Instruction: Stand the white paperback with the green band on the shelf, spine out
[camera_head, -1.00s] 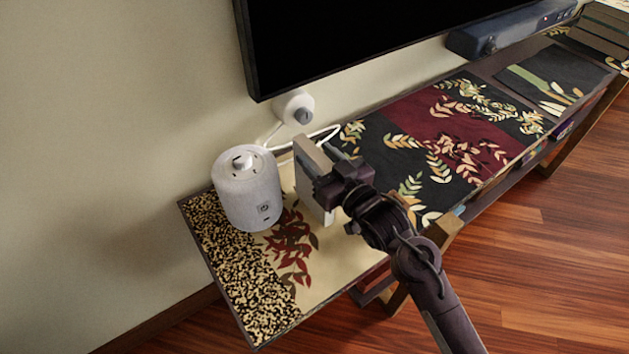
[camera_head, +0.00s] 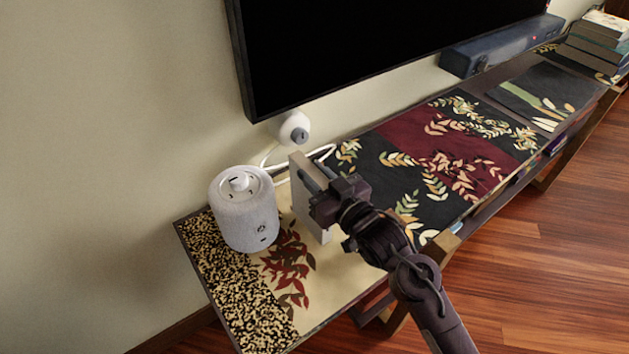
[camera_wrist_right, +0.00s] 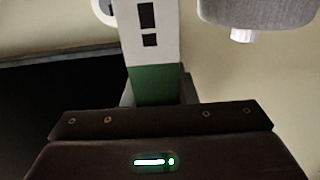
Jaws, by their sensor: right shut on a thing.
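The white paperback (camera_head: 308,210) is upright in the head view, just right of the speaker, over the cream end of the low shelf unit (camera_head: 335,285). I cannot tell whether its lower edge touches the top. My right gripper (camera_head: 328,182) is shut on the book from the right side. In the right wrist view the white cover (camera_wrist_right: 150,35) with black marks and the green band (camera_wrist_right: 153,85) stand out between the jaws, which hide the rest. My left gripper is not in view.
A grey cylindrical speaker (camera_head: 245,212) stands close left of the book. A white round device (camera_head: 292,130) with a cable is on the wall behind. A black TV (camera_head: 370,50) hangs above. A soundbar (camera_head: 500,45) and stacked books (camera_head: 597,40) are farther right. The patterned middle top is clear.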

